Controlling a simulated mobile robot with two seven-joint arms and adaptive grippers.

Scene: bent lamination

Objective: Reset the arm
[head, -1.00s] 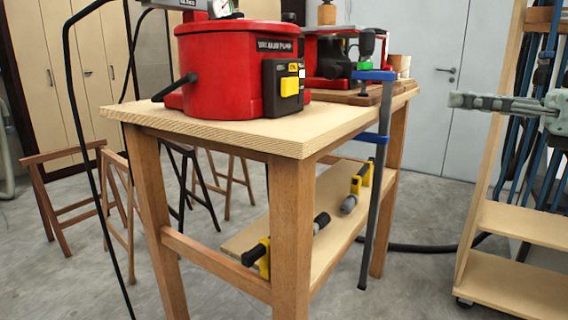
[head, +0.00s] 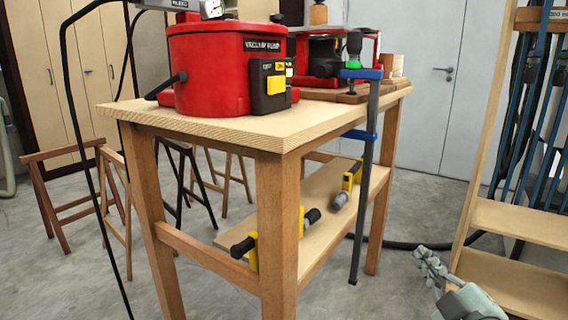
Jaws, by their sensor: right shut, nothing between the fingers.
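My right gripper (head: 428,264) is low at the lower right of the head view, in front of the wooden shelf rack. Its fingers are shut with nothing between them, and it points up and to the left. It is apart from the workbench and touches nothing that I can see. My left gripper is not in the view.
A wooden workbench (head: 200,116) carries a red vacuum pump (head: 212,72) and a second red machine (head: 345,60). A blue clamp (head: 364,180) hangs at its right edge. Yellow clamps (head: 250,250) lie on its lower shelf. A wooden rack (head: 520,228) stands at the right.

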